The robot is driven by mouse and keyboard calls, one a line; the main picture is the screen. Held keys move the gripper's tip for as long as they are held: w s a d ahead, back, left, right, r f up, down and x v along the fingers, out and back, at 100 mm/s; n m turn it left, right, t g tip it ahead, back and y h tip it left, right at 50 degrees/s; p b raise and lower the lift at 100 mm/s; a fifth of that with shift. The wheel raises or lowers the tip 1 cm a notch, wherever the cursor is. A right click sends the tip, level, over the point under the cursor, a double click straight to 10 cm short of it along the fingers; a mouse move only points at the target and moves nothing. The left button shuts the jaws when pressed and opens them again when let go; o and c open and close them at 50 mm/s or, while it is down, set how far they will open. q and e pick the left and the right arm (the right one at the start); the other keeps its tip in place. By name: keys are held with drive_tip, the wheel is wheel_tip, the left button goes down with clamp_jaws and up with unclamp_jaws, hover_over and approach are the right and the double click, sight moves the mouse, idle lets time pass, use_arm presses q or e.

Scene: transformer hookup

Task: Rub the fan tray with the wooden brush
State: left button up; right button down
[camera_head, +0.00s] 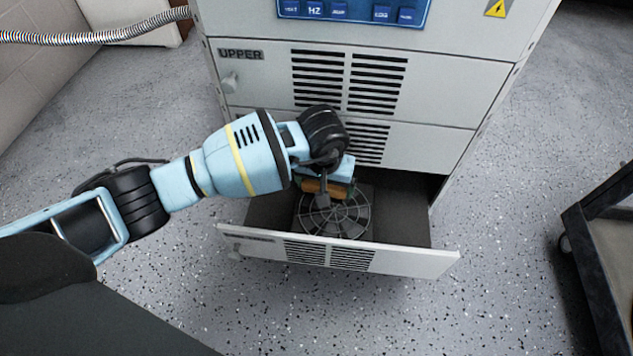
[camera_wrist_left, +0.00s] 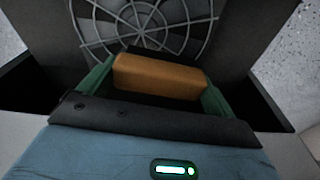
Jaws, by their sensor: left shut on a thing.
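The fan tray (camera_head: 397,262) is an open drawer low in the grey cabinet, with a round fan under a wire guard (camera_head: 340,215) on its floor. The guard also shows in the left wrist view (camera_wrist_left: 190,15). My left gripper (camera_head: 318,187) is inside the drawer opening, over the back part of the fan. Its green fingers (camera_wrist_left: 155,85) are shut on the wooden brush (camera_wrist_left: 157,75), an orange-brown block that also shows in the head view (camera_head: 325,188). The brush's underside is hidden, so I cannot tell whether it touches the guard. My right gripper is not in view.
The cabinet (camera_head: 225,80) stands behind, with a closed drawer marked UPPER (camera_head: 265,75) and a blue button panel (camera_head: 355,10) above. A dark cart (camera_head: 590,250) stands at the right. A corrugated hose (camera_head: 110,35) hangs at upper left. The speckled floor in front is clear.

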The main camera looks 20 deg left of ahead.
use_arm(q)
drive_tip(key=shift+w+d, duration=0.15)
drive_tip(key=shift+d, duration=0.35)
drive_tip(key=shift+d, duration=0.15)
drive_tip(key=shift+w+d+b, duration=0.3)
drive_tip(key=shift+d+b, duration=0.5)
drive_tip(key=shift+w+d+f, duration=0.1)
drive_tip(key=shift+w+d, duration=0.1)
drive_tip(key=shift+d, duration=0.65)
drive_tip(key=shift+a, duration=0.15)
